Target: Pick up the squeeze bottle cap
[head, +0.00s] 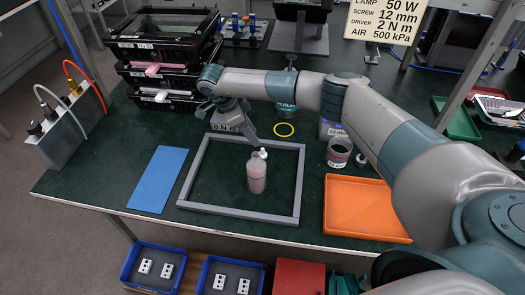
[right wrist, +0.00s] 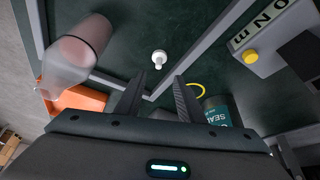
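The white squeeze bottle cap (right wrist: 159,58) lies on the dark green table inside the grey frame, apart from the bottle in the right wrist view. In the head view the cap (head: 263,152) shows just behind the squeeze bottle's top. The squeeze bottle (head: 257,177), translucent with pinkish contents, stands upright inside the frame; it also shows in the right wrist view (right wrist: 78,52). My right gripper (head: 250,136) is above the frame's far side. In the right wrist view its fingers (right wrist: 160,78) are apart and empty, with the cap beyond their tips. My left gripper is not in view.
The grey frame (head: 235,217) surrounds the bottle and cap. A blue mat (head: 158,180) lies left and an orange tray (head: 364,209) right. A yellow ring (head: 284,129), a teal-labelled can (right wrist: 218,111) and a box with a yellow button (right wrist: 268,40) are near the gripper.

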